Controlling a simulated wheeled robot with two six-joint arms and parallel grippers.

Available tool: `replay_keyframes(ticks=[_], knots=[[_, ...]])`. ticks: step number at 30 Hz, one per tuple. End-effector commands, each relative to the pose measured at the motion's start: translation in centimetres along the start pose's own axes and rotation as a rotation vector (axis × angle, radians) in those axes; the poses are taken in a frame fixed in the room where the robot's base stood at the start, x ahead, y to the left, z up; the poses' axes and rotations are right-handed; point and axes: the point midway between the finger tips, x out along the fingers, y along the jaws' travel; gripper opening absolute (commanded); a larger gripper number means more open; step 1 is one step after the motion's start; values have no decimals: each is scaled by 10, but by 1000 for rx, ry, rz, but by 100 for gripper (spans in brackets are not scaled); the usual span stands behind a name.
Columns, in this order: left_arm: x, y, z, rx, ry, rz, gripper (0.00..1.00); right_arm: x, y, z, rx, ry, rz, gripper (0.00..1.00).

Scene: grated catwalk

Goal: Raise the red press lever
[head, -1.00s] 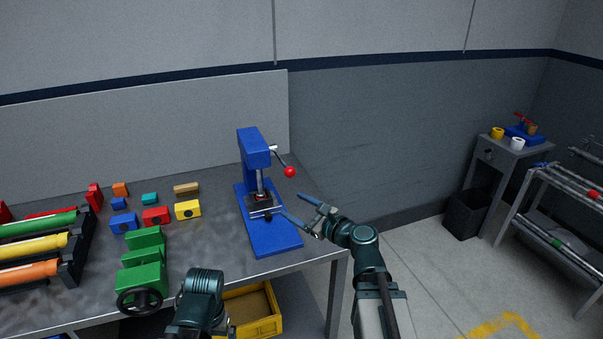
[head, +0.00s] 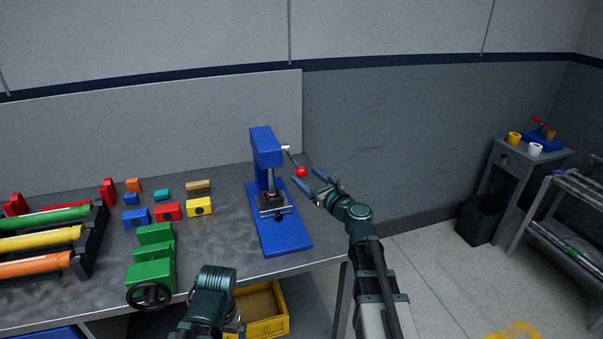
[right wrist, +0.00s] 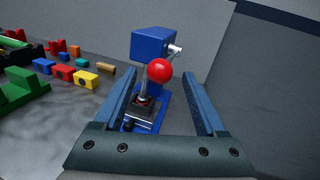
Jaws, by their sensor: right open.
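The blue press (head: 267,149) stands on the grey workbench. Its lever arm comes out of the right side of the head and slopes down to the right, ending in a red ball knob (head: 301,172). My right gripper (head: 316,175) is open and empty just right of the knob. In the right wrist view the red knob (right wrist: 159,70) shows between the two blue fingers, toward their far ends; I cannot tell whether it lies between the tips or beyond them. Part of my left arm shows at the bottom of the head view; its fingers are not visible.
Several coloured blocks, including a yellow one (head: 200,207), lie left of the press. A green vise (head: 152,258) sits at the bench's front edge. A rack of coloured rolls (head: 92,255) is at far left. A yellow bin (head: 264,318) is below the bench.

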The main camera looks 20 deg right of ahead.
Motion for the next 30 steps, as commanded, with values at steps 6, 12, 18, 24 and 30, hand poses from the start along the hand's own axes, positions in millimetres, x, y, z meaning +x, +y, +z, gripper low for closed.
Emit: replay_keyframes(ticks=[6, 12, 18, 24, 30], knots=[[0, 0, 0, 0, 0, 0, 100, 29, 0, 0, 0, 0, 1, 73], [0, 0, 0, 0, 0, 0, 100, 36, 0, 0, -1, 0, 0, 73], [0, 0, 0, 0, 0, 0, 100, 36, 0, 0, -1, 0, 0, 73], [0, 0, 0, 0, 0, 0, 100, 36, 0, 0, -1, 0, 0, 48], [0, 0, 0, 0, 0, 0, 100, 36, 0, 0, -1, 0, 0, 12]])
